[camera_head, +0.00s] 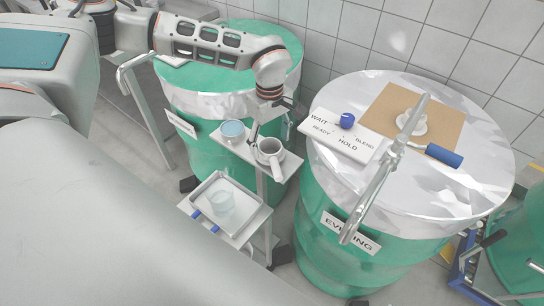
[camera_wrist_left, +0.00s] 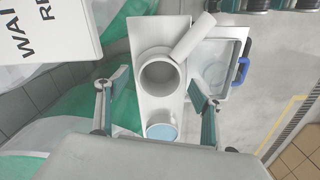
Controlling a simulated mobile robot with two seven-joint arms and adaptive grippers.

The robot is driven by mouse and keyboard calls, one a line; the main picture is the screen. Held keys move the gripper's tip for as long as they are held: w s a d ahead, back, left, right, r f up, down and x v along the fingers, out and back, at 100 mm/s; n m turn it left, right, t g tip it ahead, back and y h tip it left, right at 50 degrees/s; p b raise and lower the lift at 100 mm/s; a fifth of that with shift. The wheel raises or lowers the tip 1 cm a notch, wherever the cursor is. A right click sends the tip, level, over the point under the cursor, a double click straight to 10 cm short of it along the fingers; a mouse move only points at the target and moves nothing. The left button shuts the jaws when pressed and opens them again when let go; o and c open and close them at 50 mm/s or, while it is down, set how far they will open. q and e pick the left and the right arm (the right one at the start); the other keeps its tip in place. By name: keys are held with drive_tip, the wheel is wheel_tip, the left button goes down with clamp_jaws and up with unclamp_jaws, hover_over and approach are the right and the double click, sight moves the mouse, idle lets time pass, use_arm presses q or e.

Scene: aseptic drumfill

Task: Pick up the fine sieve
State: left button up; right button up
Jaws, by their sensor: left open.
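On a small upper shelf (camera_head: 252,151) stand a white round cup with a side handle (camera_head: 271,148) and a smaller round cup with a pale blue face (camera_head: 233,130). I cannot tell for certain which is the fine sieve; no mesh is clear. My left gripper (camera_head: 271,121) is open and empty over the shelf, pointing down. In the left wrist view, the handled cup (camera_wrist_left: 160,75) lies between and beyond the open fingers (camera_wrist_left: 158,86), its handle toward the upper right. The blue-faced cup (camera_wrist_left: 162,131) is nearer the palm, partly cut off by my gripper body. My right gripper is not seen.
A metal tray with blue handles (camera_head: 252,197) holds a translucent cup (camera_head: 222,204) on a lower shelf. Green drums stand behind (camera_head: 224,83) and to the right (camera_head: 330,270).

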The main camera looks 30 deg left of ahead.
use_arm(q)
drive_tip(key=shift+f, duration=0.4)
drive_tip(key=c, duration=1.2)
drive_tip(key=shift+r, duration=0.1)
